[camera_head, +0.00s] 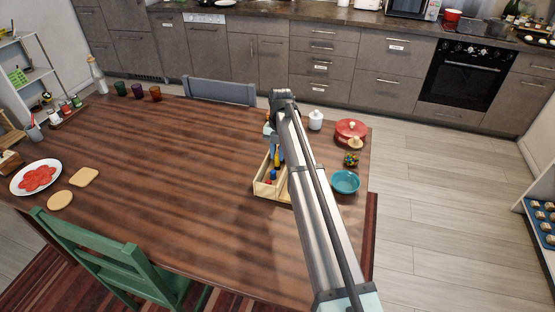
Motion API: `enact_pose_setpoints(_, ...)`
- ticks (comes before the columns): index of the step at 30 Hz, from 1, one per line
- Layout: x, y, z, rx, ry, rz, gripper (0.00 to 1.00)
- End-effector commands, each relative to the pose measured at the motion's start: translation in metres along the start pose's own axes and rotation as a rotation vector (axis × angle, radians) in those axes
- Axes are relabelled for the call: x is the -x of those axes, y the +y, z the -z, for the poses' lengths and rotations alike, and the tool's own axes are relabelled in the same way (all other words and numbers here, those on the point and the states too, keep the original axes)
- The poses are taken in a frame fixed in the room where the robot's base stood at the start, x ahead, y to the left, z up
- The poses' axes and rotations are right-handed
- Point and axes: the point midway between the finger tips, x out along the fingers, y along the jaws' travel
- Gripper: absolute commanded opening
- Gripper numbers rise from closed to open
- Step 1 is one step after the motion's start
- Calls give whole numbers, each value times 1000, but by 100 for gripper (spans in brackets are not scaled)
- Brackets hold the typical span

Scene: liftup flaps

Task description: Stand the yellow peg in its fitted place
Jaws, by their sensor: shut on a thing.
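A light wooden tray (265,190) stands on the table, partly covered by my arm. A small yellow thing, probably the yellow peg (282,155), shows beside my arm over the tray's far part. My gripper (277,163) points down there, mostly hidden behind my arm, and is shut on what looks like the yellow peg. Its fingertips and the peg's lower end are too small to make out. Small blue and red pieces (271,176) are in the tray's near left part. The peg's fitted place cannot be made out.
Right of my arm stand a teal bowl (345,182), a jar (352,156), a red lidded pot (350,131) and a white jar (315,121). A plate of red slices (36,178) is far left. The table's middle (170,160) is clear.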

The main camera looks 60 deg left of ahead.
Motion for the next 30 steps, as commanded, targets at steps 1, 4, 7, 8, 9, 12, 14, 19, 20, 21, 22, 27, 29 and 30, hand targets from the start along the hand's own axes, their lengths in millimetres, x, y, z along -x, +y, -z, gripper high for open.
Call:
enact_pose_setpoints(1,-6,0,-1,0,1,0,0)
enact_pose_setpoints(4,-18,0,-2,0,1,0,0)
enact_pose_setpoints(7,-28,0,-4,0,1,0,0)
enact_pose_setpoints(8,-30,0,-4,0,0,0,0)
enact_pose_setpoints(9,-31,0,-4,0,0,0,0)
enact_pose_setpoints(12,-30,0,-4,0,0,-1,0)
enact_pose_setpoints(14,-30,0,-4,0,0,-1,0)
enact_pose_setpoints(19,-33,0,-5,-1,0,0,0)
enact_pose_setpoints(20,-33,0,-5,-1,0,0,0)
enact_pose_setpoints(21,-33,0,-5,-1,0,0,25)
enact_pose_setpoints(22,-33,0,-5,-1,0,0,28)
enact_pose_setpoints(27,-33,0,-5,-1,0,0,32)
enact_pose_setpoints(29,-33,0,-5,-1,0,0,32)
enact_pose_setpoints(30,-32,0,-5,-1,0,0,32)
